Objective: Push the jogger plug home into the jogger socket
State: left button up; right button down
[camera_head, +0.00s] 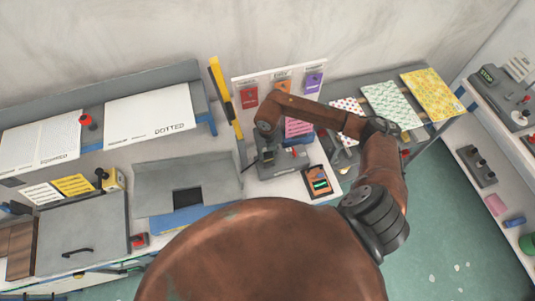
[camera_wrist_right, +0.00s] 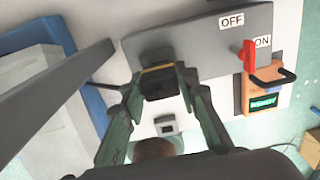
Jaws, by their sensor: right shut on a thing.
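My right gripper (camera_wrist_right: 160,92) has its two fingers closed on a black plug-like block (camera_wrist_right: 160,88) with a yellow band at its far end. I take this block for the jogger plug. Its far end meets or overlaps a dark patch on the side of a grey box (camera_wrist_right: 205,45); I cannot tell whether it is seated there. A small grey block with a dark opening (camera_wrist_right: 165,125) shows between the fingers, and I cannot tell whether it is the jogger socket. In the head view my right gripper (camera_head: 267,150) is small above the white bench. My left gripper is not in view.
The grey box has OFF and ON labels and a red switch (camera_wrist_right: 248,52). Beside it is an orange device with a green display (camera_wrist_right: 263,101), also in the head view (camera_head: 318,183). A yellow upright bar (camera_head: 222,90) and a tag board (camera_head: 240,97) stand behind.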

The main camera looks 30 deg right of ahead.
jog(key=shift+f+b, duration=0.7)
jog(key=shift+f, duration=0.2)
jog(key=c, duration=1.4)
grip_release()
jog(key=shift+c, duration=0.2)
jog(key=shift+r, duration=0.15)
notch_tip(320, 180, up, 12)
jog(key=shift+f, duration=0.1)
